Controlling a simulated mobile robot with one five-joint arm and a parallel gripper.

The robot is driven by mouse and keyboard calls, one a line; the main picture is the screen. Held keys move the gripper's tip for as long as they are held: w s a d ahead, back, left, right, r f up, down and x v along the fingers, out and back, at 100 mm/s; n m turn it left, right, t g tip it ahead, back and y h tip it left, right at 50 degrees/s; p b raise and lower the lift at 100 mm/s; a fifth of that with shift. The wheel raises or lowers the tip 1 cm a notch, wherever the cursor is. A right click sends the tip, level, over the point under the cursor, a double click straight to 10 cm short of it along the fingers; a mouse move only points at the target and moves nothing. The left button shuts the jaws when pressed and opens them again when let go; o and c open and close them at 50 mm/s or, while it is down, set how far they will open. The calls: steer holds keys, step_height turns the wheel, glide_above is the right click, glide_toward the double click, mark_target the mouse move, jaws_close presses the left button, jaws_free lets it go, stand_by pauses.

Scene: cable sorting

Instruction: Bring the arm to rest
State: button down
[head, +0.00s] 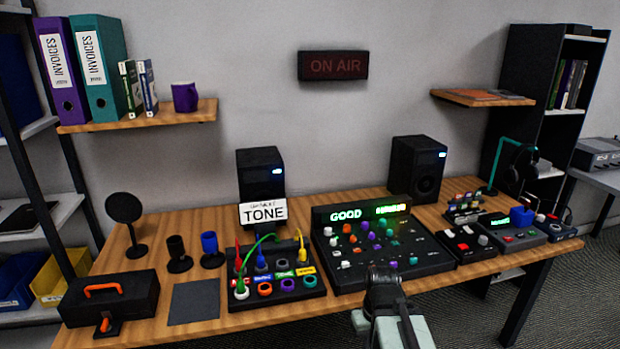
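My gripper (384,275) is at the bottom of the head view, in front of the mixing console, seen from behind along my arm. Its fingertips are not clear, so I cannot tell whether it is open or shut. No held thing shows. The mixing console (338,273) has a lit display reading GOOD. To its left is a black patch board (240,302) with coloured sockets and several cable plugs standing upright. A green cable (254,246) arches over its left side. A white card reading TONE (263,213) stands behind the board.
The wooden desk (150,325) holds a black toolbox (110,297), a dark mat (194,301), two cups on stands and two speakers (417,168). Smaller control boxes (470,243) stand right of the console. Shelves stand at both sides. The desk's front edge runs beneath my arm.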

step_height(320, 180, up, 15)
steer(key=m+p, duration=0.2)
steer(key=p, duration=1.3)
steer(key=shift+d, duration=0.4)
